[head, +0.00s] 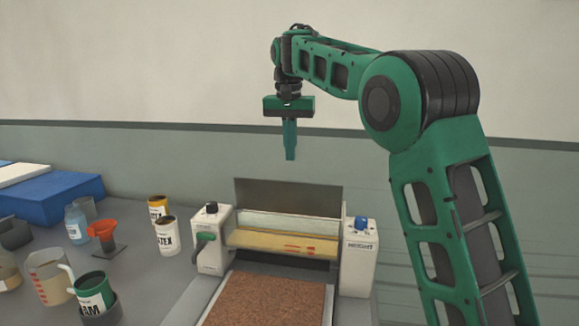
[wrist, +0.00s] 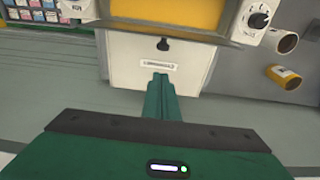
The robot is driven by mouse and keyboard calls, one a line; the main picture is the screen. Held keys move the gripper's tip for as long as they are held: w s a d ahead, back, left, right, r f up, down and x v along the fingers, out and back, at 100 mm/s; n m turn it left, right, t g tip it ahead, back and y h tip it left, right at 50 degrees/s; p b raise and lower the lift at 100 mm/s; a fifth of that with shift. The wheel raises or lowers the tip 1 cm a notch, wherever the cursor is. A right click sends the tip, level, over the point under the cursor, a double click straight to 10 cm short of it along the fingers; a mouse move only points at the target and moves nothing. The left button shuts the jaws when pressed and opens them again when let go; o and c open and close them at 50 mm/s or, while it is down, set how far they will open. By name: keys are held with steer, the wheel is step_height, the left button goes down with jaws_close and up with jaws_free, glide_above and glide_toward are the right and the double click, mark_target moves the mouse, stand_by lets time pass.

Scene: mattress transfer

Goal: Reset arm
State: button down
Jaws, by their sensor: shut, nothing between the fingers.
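My gripper (head: 290,154) is in the upper middle of the head view, pointing straight down. Its green fingers are together, with nothing between them. It hangs in the air above and behind the machine with the yellow roller bed (head: 282,243). My green arm is raised, bent at the elbow on the right. In the wrist view my closed fingers (wrist: 160,80) show in front of a pale drawer-like panel (wrist: 150,65) with a label and a dark knob. The gripper touches nothing that I can see.
A brown textured sheet (head: 265,300) lies in front of the machine. The air around my gripper is clear.

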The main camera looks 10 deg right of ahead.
steer(key=s+d+f+m, duration=0.1)
steer(key=s+d+f, duration=0.1)
steer(key=s+d, duration=0.7)
steer(key=s+d+f, duration=0.3)
steer(key=s+d, duration=0.6)
steer(key=s, duration=0.1)
steer(key=s+d+f, duration=0.1)
steer(key=s+f, duration=0.5)
steer(key=s, duration=0.3)
steer(key=s+d+f+g, duration=0.1)
steer(key=s+f, duration=0.4)
steer(key=s, duration=0.4)
steer(key=s+d+f+y, duration=0.1)
steer(key=s+f, duration=0.5)
steer(key=s, duration=0.4)
steer(key=shift+d+f, duration=0.35)
steer(key=shift+w+f+g, duration=0.25)
steer(key=shift+w+g, duration=0.05)
steer(key=shift+w, duration=0.3)
